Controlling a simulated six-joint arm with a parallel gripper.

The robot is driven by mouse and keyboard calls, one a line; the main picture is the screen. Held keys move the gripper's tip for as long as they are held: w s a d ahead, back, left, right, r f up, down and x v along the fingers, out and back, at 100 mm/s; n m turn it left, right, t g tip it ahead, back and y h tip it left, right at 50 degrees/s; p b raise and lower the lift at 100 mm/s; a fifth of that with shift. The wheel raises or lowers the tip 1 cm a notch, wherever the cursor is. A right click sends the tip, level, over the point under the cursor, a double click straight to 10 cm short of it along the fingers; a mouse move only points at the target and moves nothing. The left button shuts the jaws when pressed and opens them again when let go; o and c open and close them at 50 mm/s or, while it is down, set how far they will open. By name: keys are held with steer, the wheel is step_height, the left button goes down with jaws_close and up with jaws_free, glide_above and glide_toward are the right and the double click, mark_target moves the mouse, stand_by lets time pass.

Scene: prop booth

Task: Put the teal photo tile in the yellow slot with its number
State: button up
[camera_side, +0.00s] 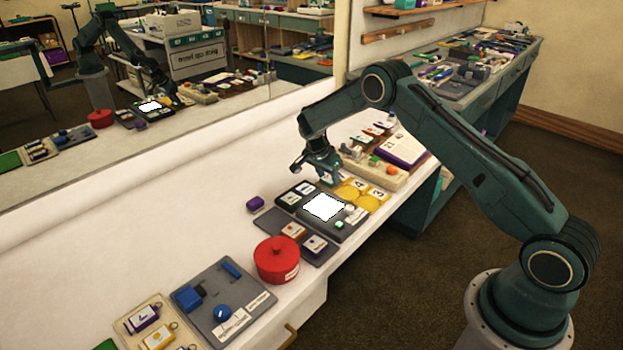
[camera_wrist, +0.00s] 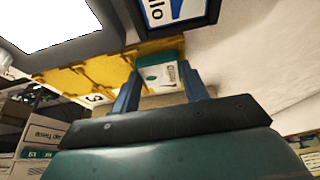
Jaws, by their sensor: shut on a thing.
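In the wrist view, my gripper (camera_wrist: 160,82) is shut on the teal photo tile (camera_wrist: 160,72), which has a pale picture face and small print too small to read. The yellow slot board (camera_wrist: 108,70) lies just past and left of the tile; one number label shows there. In the side view, my gripper (camera_side: 322,175) is at the back left corner of the yellow slot board (camera_side: 360,194), whose labels look like 4 and 3. The tile is hard to make out in that view. Whether it touches the board, I cannot tell.
A dark device with a glowing white panel (camera_side: 323,207) stands in front of the yellow board. A red lidded pot (camera_side: 277,260) and a grey tray with blue parts (camera_side: 222,302) are nearer. A beige block (camera_side: 375,172) is behind. A mirror (camera_side: 180,95) lines the left.

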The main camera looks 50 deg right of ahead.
stand_by(0.4)
steer(key=o, duration=1.1)
steer(key=shift+v, duration=6.9)
